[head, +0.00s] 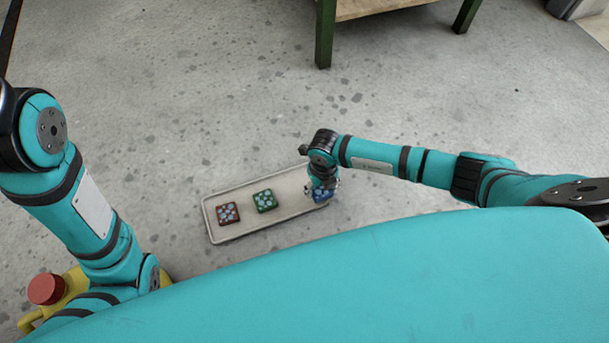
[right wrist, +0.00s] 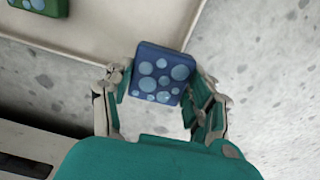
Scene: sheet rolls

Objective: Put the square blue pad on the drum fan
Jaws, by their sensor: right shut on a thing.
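The square blue pad (head: 322,195), with pale round spots, is at the right end of a long beige tray (head: 285,223) on the floor. My right gripper (head: 321,188) is over it; in the right wrist view the fingers stand on both sides of the blue pad (right wrist: 160,73) and hold it. I cannot tell whether the pad is clear of the tray. My left arm comes in from the left, but its gripper is out of sight. I see no drum fan in either view.
A red spotted pad (head: 228,213) and a green spotted pad (head: 265,201) lie in the tray. A green-legged table (head: 325,40) stands at the top. A yellow thing with a round red top (head: 46,289) is at lower left. The grey floor between is clear.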

